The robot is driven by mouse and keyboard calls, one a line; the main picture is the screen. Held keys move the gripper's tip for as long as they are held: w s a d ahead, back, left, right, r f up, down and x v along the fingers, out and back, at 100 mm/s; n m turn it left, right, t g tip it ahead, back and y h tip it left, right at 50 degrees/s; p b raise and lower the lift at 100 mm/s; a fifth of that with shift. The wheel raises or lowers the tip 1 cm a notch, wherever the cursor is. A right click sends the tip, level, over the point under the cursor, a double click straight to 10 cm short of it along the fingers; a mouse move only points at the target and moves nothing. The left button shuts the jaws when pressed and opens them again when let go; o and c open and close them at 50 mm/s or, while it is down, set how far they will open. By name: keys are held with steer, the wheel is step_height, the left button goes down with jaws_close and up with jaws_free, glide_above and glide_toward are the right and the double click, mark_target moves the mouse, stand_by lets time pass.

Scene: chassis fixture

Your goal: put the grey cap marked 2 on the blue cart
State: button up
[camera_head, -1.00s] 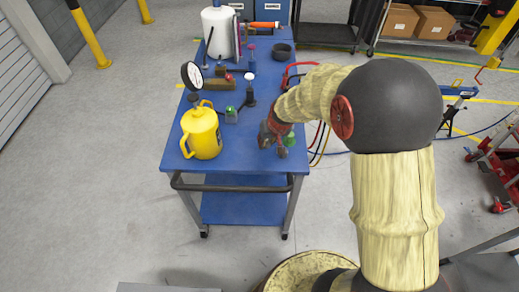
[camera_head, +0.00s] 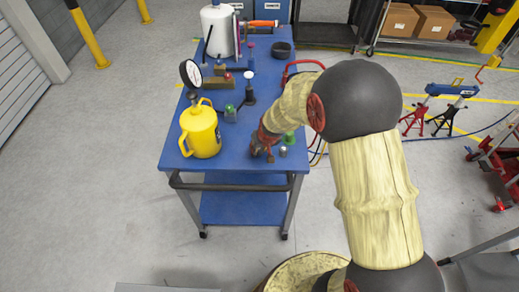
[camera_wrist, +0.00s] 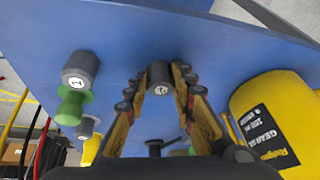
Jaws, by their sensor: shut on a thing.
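My gripper (camera_head: 260,152) is low over the front right of the blue cart (camera_head: 235,180). In the wrist view its fingers (camera_wrist: 160,98) are shut on a dark grey cap (camera_wrist: 160,75) with a round white label; its mark is too small to read surely. I cannot tell whether this cap touches the cart top. In the head view a small grey cap (camera_head: 283,151) shows right of my gripper, near the green piece (camera_head: 290,138).
A yellow jug (camera_head: 200,133) stands left of my gripper, also close on the right in the wrist view (camera_wrist: 285,115). A gauge (camera_head: 190,73), a green-topped piece (camera_head: 230,114) and a black-based stand (camera_head: 249,98) are farther back. The cart's front middle is clear.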

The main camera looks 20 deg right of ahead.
steer(key=o, duration=0.9)
steer(key=shift+s+r+p, duration=0.1)
steer(key=shift+r+p, duration=0.2)
steer(key=shift+r, duration=0.1)
steer(key=s+a+f+p+v, duration=0.1)
steer(key=s+v, duration=0.1)
steer(key=v, duration=1.3)
steer(key=s+p+v, duration=0.1)
steer(key=s+v, duration=0.1)
steer(key=v, duration=1.2)
steer(key=shift+n+t+h, duration=0.3)
steer(key=shift+n+t, duration=0.1)
steer(key=shift+t, duration=0.1)
steer(key=s+r, duration=0.1)
steer(key=s, duration=0.3)
steer(key=s+r, duration=0.2)
steer(key=s, duration=0.3)
steer(key=s+r, duration=0.2)
steer(key=s, duration=0.3)
steer(key=shift+s+a+r, duration=0.2)
steer(key=shift+r, duration=0.05)
